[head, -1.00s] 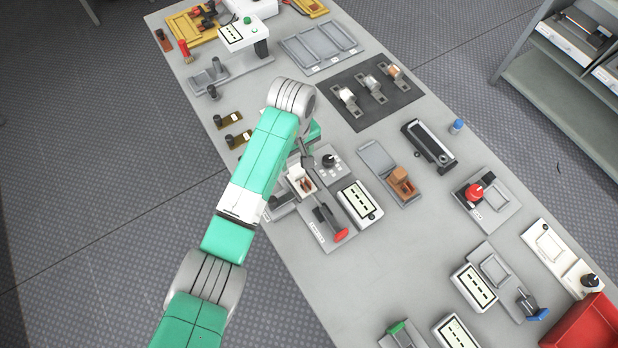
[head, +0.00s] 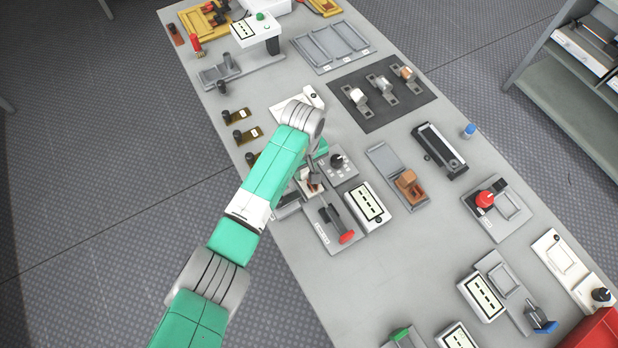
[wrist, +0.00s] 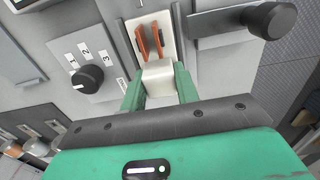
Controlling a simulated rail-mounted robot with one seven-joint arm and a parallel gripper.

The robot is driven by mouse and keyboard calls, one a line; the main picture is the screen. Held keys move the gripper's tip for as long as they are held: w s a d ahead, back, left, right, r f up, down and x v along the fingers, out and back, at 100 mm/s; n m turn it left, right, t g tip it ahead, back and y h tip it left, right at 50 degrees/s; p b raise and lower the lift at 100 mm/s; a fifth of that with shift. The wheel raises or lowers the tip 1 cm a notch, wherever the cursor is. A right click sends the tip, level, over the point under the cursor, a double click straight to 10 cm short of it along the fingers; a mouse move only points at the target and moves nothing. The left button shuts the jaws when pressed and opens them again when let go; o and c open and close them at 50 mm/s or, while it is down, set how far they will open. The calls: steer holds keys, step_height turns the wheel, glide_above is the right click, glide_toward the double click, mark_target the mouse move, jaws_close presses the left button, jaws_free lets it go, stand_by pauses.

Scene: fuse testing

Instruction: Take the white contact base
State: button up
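The white contact base (wrist: 138,29), with two orange-brown contacts (wrist: 150,42) standing up from it, sits in a grey fixture in the wrist view. A white block (wrist: 158,76) at its near end lies between the two green fingers of my gripper (wrist: 160,84). The fingers flank the block closely; whether they press on it is not clear. In the head view the contact base (head: 311,186) shows small beside my arm's end, and my arm hides part of it and the fingertips.
A dial panel (wrist: 87,78) marked 1, 2, 3 is left of the base in the wrist view. A black-knobbed lever (wrist: 268,20) is to the right. In the head view a red-handled lever (head: 345,236) and a white terminal box (head: 367,203) stand close by.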

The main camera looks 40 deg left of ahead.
steer(key=shift+c, duration=1.1)
step_height(320, 180, up, 10)
steer(key=p, duration=1)
steer(key=shift+p, duration=0.4)
